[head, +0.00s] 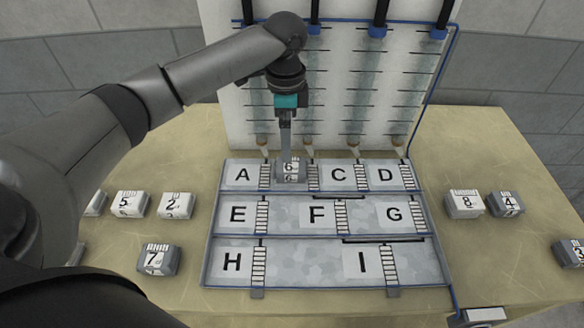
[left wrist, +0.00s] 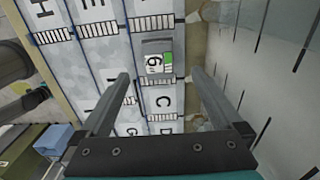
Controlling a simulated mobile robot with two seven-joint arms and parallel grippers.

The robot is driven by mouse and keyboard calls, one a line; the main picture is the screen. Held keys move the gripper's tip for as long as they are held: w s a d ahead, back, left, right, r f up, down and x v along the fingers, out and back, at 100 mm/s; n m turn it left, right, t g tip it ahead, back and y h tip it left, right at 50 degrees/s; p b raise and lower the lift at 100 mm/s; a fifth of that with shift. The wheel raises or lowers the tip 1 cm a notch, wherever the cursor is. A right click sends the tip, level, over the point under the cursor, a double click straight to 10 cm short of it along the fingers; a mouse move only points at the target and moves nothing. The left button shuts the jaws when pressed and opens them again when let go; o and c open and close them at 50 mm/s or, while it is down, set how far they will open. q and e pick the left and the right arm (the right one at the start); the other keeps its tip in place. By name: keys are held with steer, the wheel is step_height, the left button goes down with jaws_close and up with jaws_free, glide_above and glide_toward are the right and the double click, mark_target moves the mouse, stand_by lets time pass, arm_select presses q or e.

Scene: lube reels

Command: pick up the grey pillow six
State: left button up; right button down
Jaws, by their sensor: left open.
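The grey pillow six (head: 291,171) is a small grey block with a white label marked 6. It lies in the top row of the lettered tray, between the A and C places, and hides the letter there. In the left wrist view the pillow (left wrist: 155,64) shows a small green patch beside its label. My left gripper (head: 286,153) points down right over it, and the jaws are open. In the left wrist view the gripper (left wrist: 159,74) has its fingers spread to either side of the pillow, with a gap on both sides. My right gripper is not in view.
The tray (head: 215,250) has places lettered A to I. A white board (head: 350,95) with blue-topped tubes stands behind it. Pillows five (head: 130,204), two (head: 175,205) and seven (head: 158,259) lie left; eight (head: 465,203), four (head: 506,203) and three (head: 570,252) lie right.

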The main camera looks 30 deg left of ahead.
mark_target(290, 164)
arm_select(q)
step_height(290, 164, down, 3)
steer(key=shift+f, duration=0.1)
steer(key=shift+d+f+b, duration=0.15)
steer(key=shift+f+b, duration=0.15)
steer(key=shift+f, duration=1.3)
steer(key=shift+d+f+b, duration=0.15)
steer(key=shift+f+b, duration=0.1)
steer(key=shift+f, duration=1.3)
steer(key=c, duration=1.3)
steer(key=shift+r, duration=0.15)
